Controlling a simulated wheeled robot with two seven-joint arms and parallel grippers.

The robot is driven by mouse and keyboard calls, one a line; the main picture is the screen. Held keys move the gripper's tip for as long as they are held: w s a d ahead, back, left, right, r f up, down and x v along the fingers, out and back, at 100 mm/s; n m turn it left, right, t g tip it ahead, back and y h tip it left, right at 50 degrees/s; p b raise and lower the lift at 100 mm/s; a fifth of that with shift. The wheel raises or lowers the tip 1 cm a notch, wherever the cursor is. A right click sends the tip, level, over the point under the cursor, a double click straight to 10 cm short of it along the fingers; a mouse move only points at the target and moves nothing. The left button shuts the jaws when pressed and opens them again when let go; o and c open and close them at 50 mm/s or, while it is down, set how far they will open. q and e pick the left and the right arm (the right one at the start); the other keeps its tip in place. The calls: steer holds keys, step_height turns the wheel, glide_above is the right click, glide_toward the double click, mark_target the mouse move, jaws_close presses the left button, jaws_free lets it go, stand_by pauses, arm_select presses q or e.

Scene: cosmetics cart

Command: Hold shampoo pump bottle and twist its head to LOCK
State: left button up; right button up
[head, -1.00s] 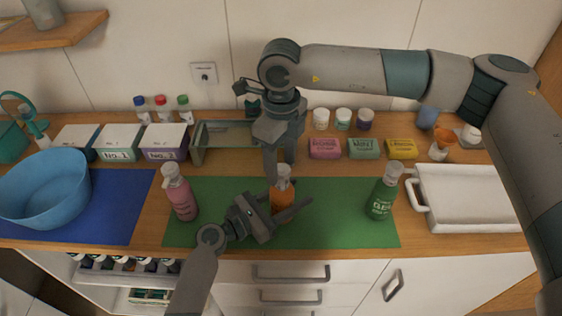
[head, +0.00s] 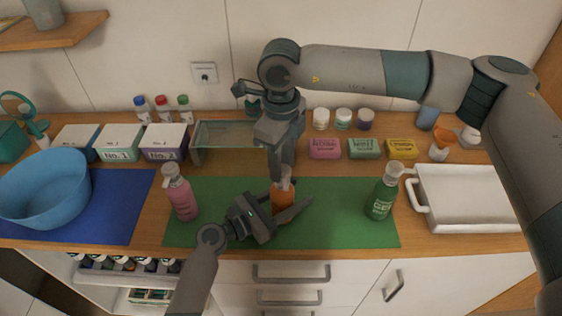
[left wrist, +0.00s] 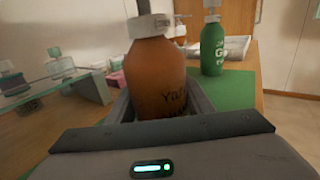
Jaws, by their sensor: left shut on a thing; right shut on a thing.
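An orange-brown pump bottle (head: 283,197) with a white head (head: 283,178) stands upright on the green mat (head: 335,215). My left gripper (head: 279,208) is shut around its body from the front left; the left wrist view shows the bottle (left wrist: 160,75) between the fingers, with part of its lettering. My right gripper (head: 281,170) points down from above and is shut on the bottle's head, covering part of it. A pink pump bottle (head: 181,197) stands at the mat's left and a green pump bottle (head: 381,197) at its right.
A blue bowl (head: 45,190) sits on a blue mat at the left. A white tray (head: 465,200) with a handle stands at the right. Several soap boxes, jars and labelled bins line the back. The mat is clear between the orange and green bottles.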

steer(key=n, duration=0.8)
steer(key=shift+s+d, duration=0.1)
steer(key=n, duration=0.3)
steer(key=shift+n, duration=2.2)
steer(key=o, duration=1.1)
step_height(320, 180, up, 12)
